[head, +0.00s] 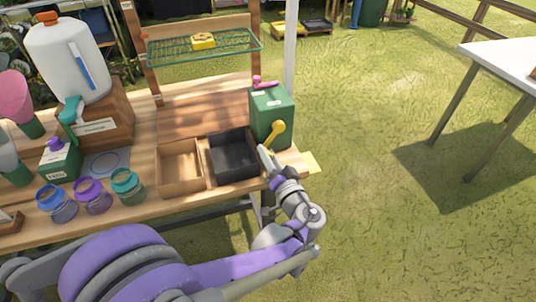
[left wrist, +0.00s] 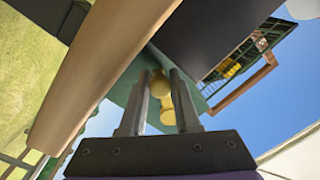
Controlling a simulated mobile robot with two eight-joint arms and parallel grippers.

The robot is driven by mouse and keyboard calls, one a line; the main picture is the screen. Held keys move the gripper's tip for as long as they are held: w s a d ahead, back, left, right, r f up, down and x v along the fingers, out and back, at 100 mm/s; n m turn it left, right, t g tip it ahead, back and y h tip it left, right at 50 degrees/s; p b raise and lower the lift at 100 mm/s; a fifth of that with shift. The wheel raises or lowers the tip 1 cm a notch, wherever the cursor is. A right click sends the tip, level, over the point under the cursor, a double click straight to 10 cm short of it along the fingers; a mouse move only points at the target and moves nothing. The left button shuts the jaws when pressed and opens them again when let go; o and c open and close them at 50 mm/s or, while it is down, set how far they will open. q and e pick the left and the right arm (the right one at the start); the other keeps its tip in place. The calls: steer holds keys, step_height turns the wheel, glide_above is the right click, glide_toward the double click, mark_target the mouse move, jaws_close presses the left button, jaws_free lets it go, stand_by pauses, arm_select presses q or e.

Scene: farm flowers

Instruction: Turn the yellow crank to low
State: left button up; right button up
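The yellow crank (head: 276,130) sits on the front of a green box (head: 270,112) at the right end of the wooden bench in the head view. Its arm slants down and left to my left gripper (head: 264,154), which is right at its lower end. In the left wrist view the two fingers of my left gripper (left wrist: 159,90) stand apart. The yellow crank (left wrist: 160,86) shows between and just beyond them, with a gap beside the nearer yellow part. I cannot tell whether a finger touches it. The low mark cannot be read. My right gripper is not in view.
A black tray (head: 233,172) and an open wooden box (head: 181,184) lie left of the green box. Jars (head: 126,186) and a white jug (head: 68,62) stand farther left. A pink knob (head: 263,83) tops the green box.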

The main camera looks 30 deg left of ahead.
arm_select(q)
jaws_close()
stand_by(1.1)
